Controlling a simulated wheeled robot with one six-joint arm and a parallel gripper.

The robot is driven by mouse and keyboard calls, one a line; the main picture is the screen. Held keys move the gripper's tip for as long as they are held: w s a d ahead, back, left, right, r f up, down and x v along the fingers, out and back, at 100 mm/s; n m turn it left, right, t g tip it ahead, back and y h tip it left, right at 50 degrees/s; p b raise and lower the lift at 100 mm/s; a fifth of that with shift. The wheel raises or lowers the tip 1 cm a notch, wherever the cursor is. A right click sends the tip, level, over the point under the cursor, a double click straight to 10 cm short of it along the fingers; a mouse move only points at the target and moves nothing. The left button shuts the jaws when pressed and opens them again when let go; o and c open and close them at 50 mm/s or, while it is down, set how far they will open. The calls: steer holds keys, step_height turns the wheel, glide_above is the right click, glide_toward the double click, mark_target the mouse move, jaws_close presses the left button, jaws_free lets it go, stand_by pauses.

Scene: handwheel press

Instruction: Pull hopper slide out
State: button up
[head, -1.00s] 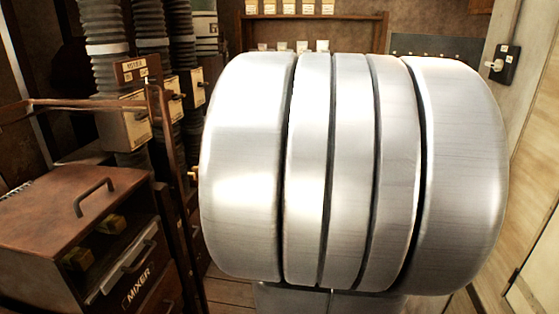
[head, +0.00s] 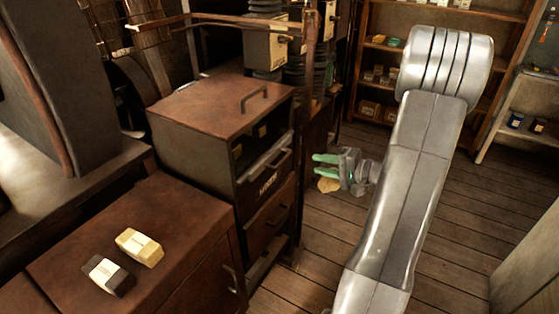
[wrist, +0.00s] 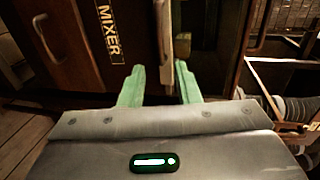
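The brown mixer cabinet (head: 205,105) stands left of centre in the head view. The hopper slide (head: 262,166), a pale strip with a dark bar handle, appears to sit in its front above the MIXER label. My gripper (head: 320,165) is open and empty to the right of the cabinet front, its green fingers pointing at it. In the wrist view the fingers (wrist: 160,85) are spread, with a pale upright edge (wrist: 167,40), likely the slide, beyond and between them. I see no contact. Whether the slide's handle lies between the fingertips cannot be told.
A lower drawer (head: 268,215) is below the slide. A thin brown post and rail (head: 307,110) stand at the cabinet's right front edge, near my gripper. A counter (head: 185,215) with two small blocks is at front left. Plank floor (head: 325,235) is free in front.

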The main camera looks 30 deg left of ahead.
mark_target(286, 159)
steer(key=p+x, duration=0.2)
steer(key=x, duration=1)
steer(key=shift+s+a+f, duration=0.1)
steer(key=shift+a+f, duration=0.05)
steer(key=shift+a, duration=0.2)
steer(key=shift+c, duration=0.4)
jaws_close()
